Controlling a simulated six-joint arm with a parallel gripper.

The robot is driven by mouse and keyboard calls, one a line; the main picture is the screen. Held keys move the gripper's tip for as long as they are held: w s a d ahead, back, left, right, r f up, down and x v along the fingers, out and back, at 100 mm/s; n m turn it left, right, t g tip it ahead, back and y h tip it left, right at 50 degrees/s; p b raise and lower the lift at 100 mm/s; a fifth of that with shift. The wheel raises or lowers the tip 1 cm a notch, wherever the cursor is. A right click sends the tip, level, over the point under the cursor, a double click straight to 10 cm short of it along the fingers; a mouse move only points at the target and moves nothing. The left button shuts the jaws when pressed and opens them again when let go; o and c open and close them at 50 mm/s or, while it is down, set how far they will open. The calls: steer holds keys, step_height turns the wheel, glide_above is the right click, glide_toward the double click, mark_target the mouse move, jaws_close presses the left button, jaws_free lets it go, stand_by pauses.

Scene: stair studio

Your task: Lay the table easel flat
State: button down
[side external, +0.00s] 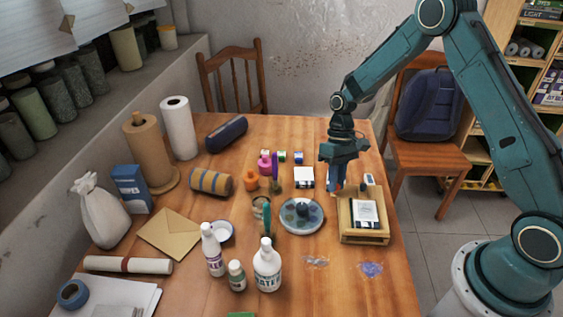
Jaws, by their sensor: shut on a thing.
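The table easel (376,238) is a light wooden frame near the right edge of the table. A white card with a dark picture (365,213) rests on its front. Its panel looks raised and tilted rather than flat, though the exact angle is hard to tell. My gripper (337,187) points down at the easel's upper left corner and is shut on it. The fingertips are small here, and the exact part between them is partly hidden.
A round palette (301,215) lies just left of the easel. White bottles (267,268) stand at the front centre. Small paint jars (265,163) and a white box (304,177) are behind the palette. A chair with a blue backpack (432,106) stands beyond the table's right edge.

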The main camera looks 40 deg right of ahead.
steer(key=shift+w+d+f, duration=0.15)
steer(key=shift+d+f, duration=0.05)
steer(key=shift+f, duration=0.2)
steer(key=shift+w+d+f, duration=0.15)
steer(key=shift+f, duration=0.25)
steer(key=shift+d+f, duration=0.1)
steer(key=shift+f, duration=0.05)
steer(key=c, duration=1.3)
jaws_free()
steer(key=shift+r, duration=0.25)
steer(key=v, duration=1.3)
steer(key=shift+r, duration=0.15)
steer(key=shift+w, duration=0.15)
